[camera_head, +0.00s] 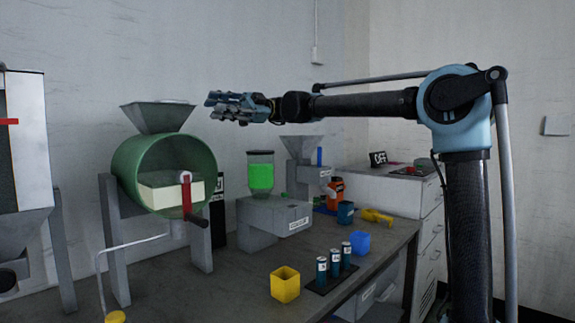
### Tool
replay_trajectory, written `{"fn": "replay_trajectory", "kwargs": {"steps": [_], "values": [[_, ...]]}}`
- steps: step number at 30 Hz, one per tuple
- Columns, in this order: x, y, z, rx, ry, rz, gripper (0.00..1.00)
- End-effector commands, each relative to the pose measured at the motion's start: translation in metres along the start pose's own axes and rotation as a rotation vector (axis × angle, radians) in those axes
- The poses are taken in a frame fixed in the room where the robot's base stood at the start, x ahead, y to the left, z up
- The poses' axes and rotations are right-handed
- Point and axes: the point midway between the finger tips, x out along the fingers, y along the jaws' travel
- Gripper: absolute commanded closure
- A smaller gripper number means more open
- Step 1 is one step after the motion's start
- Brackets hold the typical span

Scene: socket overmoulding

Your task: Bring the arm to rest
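My gripper (232,107) is at the end of my arm, raised high above the workbench and pointing left. It is in the air near the hopper of the green drum and touches nothing that I can see. Its fingers are seen from the side, and nothing shows between them. I cannot tell whether they are apart or closed. My arm stretches level from the blue joint at the right to the gripper.
The green drum machine (165,170) with a red-handled crank stands left on the workbench (225,290). A grey dispenser (275,217) with green contents stands mid-bench. A yellow cup (285,284), blue cup (360,243) and several labelled cylinders (334,260) stand in front. A white cabinet (385,188) is behind.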

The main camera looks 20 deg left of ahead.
Motion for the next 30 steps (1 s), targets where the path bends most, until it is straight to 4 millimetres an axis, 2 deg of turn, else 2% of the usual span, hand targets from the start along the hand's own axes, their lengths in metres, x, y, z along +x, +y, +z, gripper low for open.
{"fn": "replay_trajectory", "kwargs": {"steps": [5,8,11,20,30], "values": [[-0.007,-0.009,0.001,0.041,-0.032,-0.003,0.72],[-0.022,-0.028,0.003,0.134,-0.102,-0.002,0.72],[-0.045,-0.061,0.007,0.283,-0.212,0.006,0.72],[-0.117,-0.182,0.02,0.779,-0.566,0.131,0.72],[-0.186,-0.34,0.027,1.311,-0.926,0.445,0.72]]}}
